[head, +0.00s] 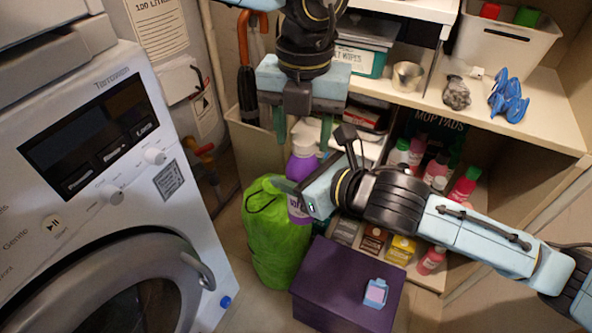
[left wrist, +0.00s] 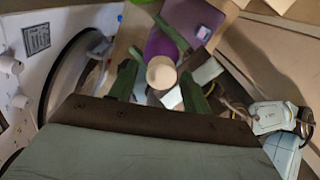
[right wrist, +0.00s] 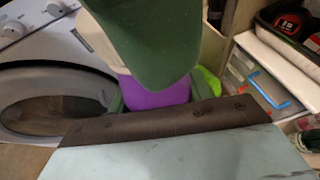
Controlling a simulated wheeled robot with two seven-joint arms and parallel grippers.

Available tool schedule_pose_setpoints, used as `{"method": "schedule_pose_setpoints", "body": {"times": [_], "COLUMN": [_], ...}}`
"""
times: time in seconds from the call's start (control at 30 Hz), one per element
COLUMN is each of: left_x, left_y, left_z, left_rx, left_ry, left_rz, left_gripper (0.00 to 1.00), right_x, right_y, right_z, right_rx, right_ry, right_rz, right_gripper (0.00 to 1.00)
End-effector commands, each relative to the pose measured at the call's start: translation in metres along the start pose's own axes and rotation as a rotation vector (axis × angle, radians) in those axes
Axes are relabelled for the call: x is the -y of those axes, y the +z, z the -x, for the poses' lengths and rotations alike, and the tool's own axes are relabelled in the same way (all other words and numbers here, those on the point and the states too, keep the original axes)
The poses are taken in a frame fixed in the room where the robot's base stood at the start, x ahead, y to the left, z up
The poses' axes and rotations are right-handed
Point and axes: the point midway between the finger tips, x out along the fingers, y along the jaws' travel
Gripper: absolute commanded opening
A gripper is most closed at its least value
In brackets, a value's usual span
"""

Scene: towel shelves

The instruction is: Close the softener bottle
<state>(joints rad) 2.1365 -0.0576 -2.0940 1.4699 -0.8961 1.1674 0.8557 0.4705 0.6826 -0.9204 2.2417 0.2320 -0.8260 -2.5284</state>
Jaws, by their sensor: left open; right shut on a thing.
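The softener bottle (head: 303,168) is purple with a pale cap (head: 306,140). A green finger fills the top of the right wrist view. I cannot tell how tightly the cap sits.
A washing machine (head: 90,150) stands at the left. A green bag (head: 272,240) and a purple box (head: 340,285) with a small carton (head: 376,292) are below the bottle. Shelves (head: 545,115) with bottles and a white bin (head: 505,45) fill the right.

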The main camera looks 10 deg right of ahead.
Motion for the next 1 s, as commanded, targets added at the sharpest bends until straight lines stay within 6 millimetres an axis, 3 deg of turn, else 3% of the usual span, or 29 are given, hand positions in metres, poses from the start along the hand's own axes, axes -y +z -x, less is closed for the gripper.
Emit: {"method": "schedule_pose_setpoints", "body": {"times": [0.3,0.73,1.0], "left_x": [0.002,0.002,0.001], "left_y": [0.0,0.0,0.0], "left_z": [0.038,0.047,0.079], "left_rx": [0.003,0.001,-0.001], "left_ry": [-0.006,-0.004,-0.004], "left_rz": [-0.002,0.006,0.165], "left_gripper": [0.52,0.49,0.49], "right_x": [-0.001,0.0,0.0], "right_y": [0.0,0.001,0.001], "right_z": [0.0,0.0,0.0], "right_rx": [0.0,0.002,0.002], "right_ry": [0.002,0.001,0.001], "right_rz": [0.0,0.001,0.001], "right_gripper": [0.0,0.0,0.0]}}
